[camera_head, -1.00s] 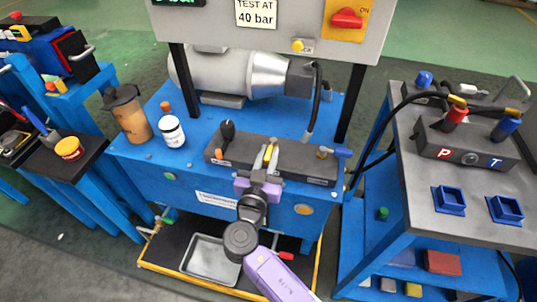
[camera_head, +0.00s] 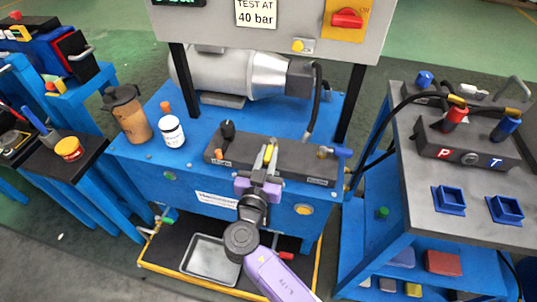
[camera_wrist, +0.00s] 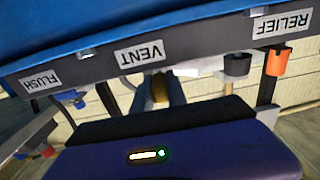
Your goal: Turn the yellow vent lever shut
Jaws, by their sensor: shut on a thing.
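The yellow vent lever (camera_head: 268,153) stands at the middle of the dark valve block (camera_head: 310,162) on the blue bench. My gripper (camera_head: 266,160) is at the lever, its jaws shut on it. In the wrist view a yellow-brown piece of the lever (camera_wrist: 160,90) shows between the fingers, below the upside-down VENT label (camera_wrist: 141,55). The purple gripper body hides most of the lever's lower part, so its exact angle is hard to tell.
A metal tray (camera_head: 211,260) lies below. A control panel overhangs behind.

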